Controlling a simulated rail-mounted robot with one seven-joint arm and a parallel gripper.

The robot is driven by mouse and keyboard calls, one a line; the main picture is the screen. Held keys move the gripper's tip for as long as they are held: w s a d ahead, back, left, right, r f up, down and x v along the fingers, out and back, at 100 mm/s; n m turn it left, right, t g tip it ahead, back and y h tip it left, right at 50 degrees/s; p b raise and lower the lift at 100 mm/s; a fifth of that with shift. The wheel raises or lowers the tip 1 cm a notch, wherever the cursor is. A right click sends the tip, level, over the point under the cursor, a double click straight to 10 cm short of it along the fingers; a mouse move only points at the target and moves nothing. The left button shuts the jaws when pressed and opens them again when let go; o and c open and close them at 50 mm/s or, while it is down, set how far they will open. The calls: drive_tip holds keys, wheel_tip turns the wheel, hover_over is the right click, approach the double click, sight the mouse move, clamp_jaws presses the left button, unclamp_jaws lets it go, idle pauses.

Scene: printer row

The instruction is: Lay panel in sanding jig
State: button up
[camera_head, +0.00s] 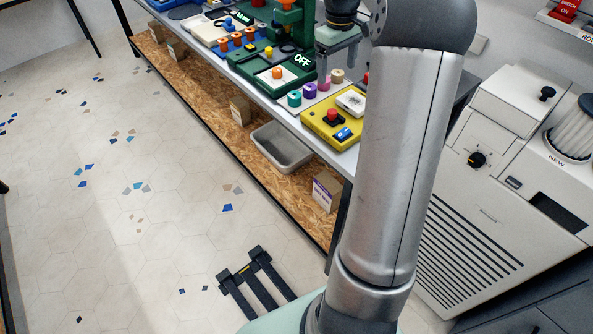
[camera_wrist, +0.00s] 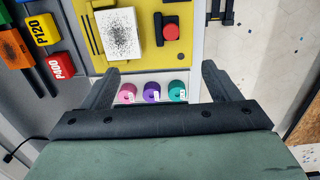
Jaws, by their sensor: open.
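My gripper (camera_wrist: 160,80) is open with nothing between its two dark fingers. In the head view it hangs over the bench (camera_head: 323,70), partly hidden by my arm. Ahead of the fingertips in the wrist view is a yellow base (camera_wrist: 178,52) with black strips. A white, black-speckled rectangular piece (camera_wrist: 118,38) and a red round knob (camera_wrist: 171,32) are on it. The yellow base (camera_head: 318,124) also shows in the head view, near the bench's end. I cannot tell whether the speckled piece is the panel, or which fixture is the sanding jig.
Pink (camera_wrist: 127,93), purple (camera_wrist: 152,92) and teal (camera_wrist: 177,91) spools stand in a row between the fingers, beyond the palm. P120 (camera_wrist: 43,29) and P400 (camera_wrist: 60,65) blocks lie left. A green machine (camera_head: 285,72) stands along the bench. A grey bin (camera_head: 281,148) is on the lower shelf.

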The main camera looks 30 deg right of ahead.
drive_tip(key=s+a, duration=0.4)
drive_tip(key=a, duration=0.3)
drive_tip(key=s+a, duration=0.3)
drive_tip(key=a, duration=0.4)
drive_tip(key=s+a+f+m, duration=0.1)
drive_tip(key=s+a+f, duration=0.2)
drive_tip(key=s+a, duration=0.3)
drive_tip(key=s+a+f+m, duration=0.1)
drive_tip(key=s+a+f, duration=0.3)
drive_tip(key=s, duration=0.9)
drive_tip(key=shift+s+a+f+t+y, duration=0.15)
drive_tip(key=shift+s+a+t+y, duration=0.2)
drive_tip(key=shift+a, duration=0.7)
